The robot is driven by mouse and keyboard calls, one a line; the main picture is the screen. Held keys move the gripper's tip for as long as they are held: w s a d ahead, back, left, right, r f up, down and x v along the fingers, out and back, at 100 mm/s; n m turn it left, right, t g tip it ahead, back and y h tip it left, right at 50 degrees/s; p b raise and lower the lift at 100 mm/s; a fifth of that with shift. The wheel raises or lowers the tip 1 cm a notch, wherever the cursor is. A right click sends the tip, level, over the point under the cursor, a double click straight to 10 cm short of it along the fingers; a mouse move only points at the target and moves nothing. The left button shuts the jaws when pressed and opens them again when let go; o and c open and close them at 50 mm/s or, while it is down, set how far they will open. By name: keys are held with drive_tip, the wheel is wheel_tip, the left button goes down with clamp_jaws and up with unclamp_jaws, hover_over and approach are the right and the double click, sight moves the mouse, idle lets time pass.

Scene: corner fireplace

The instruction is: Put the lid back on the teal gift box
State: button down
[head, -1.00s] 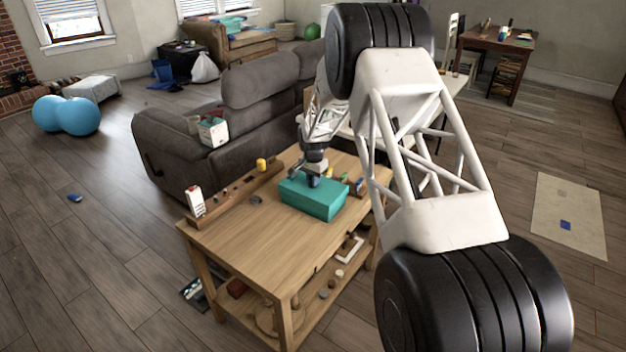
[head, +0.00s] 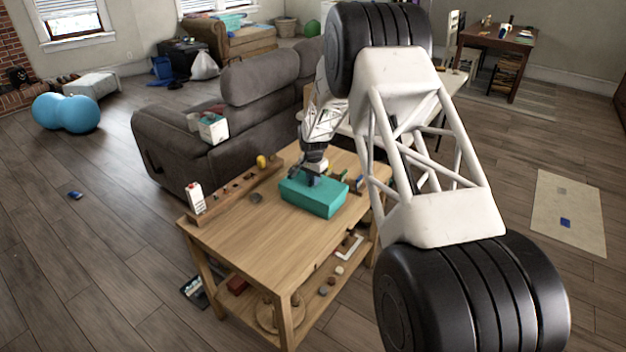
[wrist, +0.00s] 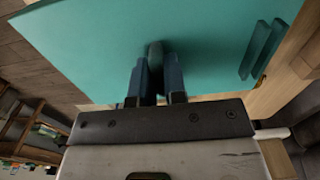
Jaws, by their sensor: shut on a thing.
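The teal gift box (head: 318,203) stands on the wooden table. Its flat teal lid (wrist: 110,40) fills the upper part of the wrist view. My gripper (head: 313,180) points down at the middle of the lid's top. In the wrist view, my gripper's two blue-grey fingers (wrist: 157,75) are shut on a small upright knob on the lid. From the head view, the lid sits on or very close to the box; I cannot tell whether a gap lies between them. Two short teal strips (wrist: 262,48) show near the right in the wrist view; what they belong to is unclear.
A wooden rack (head: 235,192) with small items runs along the table's left edge, a white carton (head: 195,197) at its near end. Small objects (head: 355,183) lie right of the box. The table's near part (head: 260,235) is clear. A grey sofa (head: 225,120) stands behind.

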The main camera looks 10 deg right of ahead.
drive_tip(key=c, duration=1.1)
unclamp_jaws()
drive_tip(key=shift+r, duration=0.15)
drive_tip(key=shift+r, duration=3.75)
